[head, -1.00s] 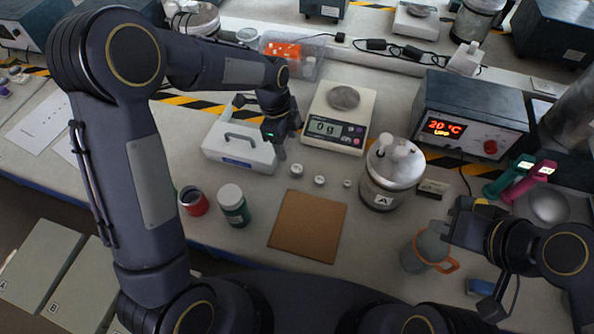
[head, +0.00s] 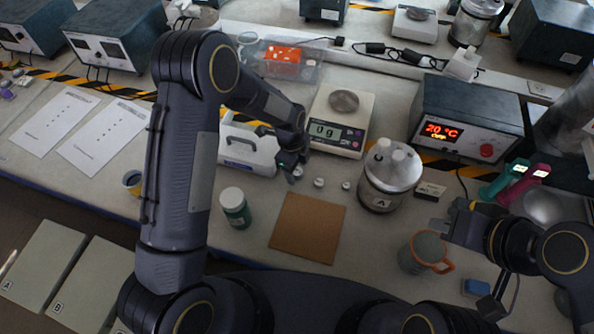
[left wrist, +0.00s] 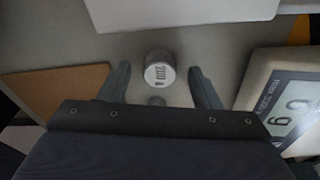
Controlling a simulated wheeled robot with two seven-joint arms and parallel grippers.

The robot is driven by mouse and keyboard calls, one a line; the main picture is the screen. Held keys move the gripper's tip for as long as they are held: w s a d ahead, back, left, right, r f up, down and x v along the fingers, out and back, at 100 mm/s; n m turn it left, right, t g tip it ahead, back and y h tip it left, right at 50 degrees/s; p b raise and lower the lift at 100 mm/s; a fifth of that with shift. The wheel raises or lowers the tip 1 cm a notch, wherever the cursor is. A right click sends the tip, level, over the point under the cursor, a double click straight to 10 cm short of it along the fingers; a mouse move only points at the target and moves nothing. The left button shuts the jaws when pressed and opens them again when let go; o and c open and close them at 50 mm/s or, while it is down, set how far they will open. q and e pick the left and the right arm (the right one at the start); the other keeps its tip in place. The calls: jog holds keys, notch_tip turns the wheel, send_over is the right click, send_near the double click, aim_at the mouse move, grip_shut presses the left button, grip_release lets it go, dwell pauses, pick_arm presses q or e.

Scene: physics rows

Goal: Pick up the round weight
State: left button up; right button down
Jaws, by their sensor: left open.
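Several small round metal weights stand in a row on the bench behind the cork mat. The largest, leftmost weight (head: 297,171) is partly hidden by my left gripper (head: 291,174) in the head view. In the left wrist view this weight (left wrist: 160,72) shows its marked top between the two spread fingers of my left gripper (left wrist: 160,88), with a gap on each side. The middle weight (head: 319,182) and the smallest weight (head: 346,186) stand to the right. My right gripper (head: 446,228) is beside the grey mug; its finger opening is unclear.
A white case (head: 247,158) stands left of the weights and a scale (head: 356,142) behind them. The cork mat (head: 306,228) lies in front. A lidded jar (head: 388,185) is at right, a green-labelled jar (head: 234,210) at left, and the mug (head: 420,257) at front right.

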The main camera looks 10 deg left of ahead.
pick_arm(q)
jog(key=c, duration=1.2)
jog(key=shift+r, duration=0.1)
